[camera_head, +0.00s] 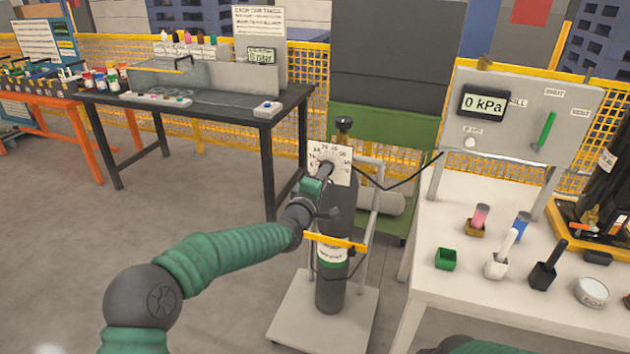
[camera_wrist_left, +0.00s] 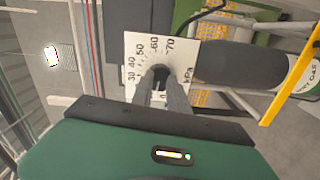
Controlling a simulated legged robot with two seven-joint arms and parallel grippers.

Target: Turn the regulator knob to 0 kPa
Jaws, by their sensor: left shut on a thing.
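The regulator's white dial plate (camera_head: 334,163) stands at the top of a dark gas cylinder (camera_head: 334,285) in the head view. My left gripper (camera_head: 325,170) reaches up to the plate from the left and is shut on the regulator knob. In the left wrist view the dark knob (camera_wrist_left: 158,73) sits between the two fingertips of the left gripper (camera_wrist_left: 160,82), in front of the dial plate (camera_wrist_left: 130,50). Dial numbers from 30 to 70 and "kPa" are readable there; the fingers hide the lower part. The panel display (camera_head: 485,105) reads 0 kPa. My right gripper is not in view.
The cylinder stands on a grey cart (camera_head: 285,318) with a yellow strap (camera_head: 335,242). A black hose (camera_head: 405,175) runs right to the grey panel (camera_head: 570,115) with a green lever (camera_head: 546,130). A white table (camera_head: 430,295) at right holds small containers. A dark workbench (camera_head: 225,108) stands behind.

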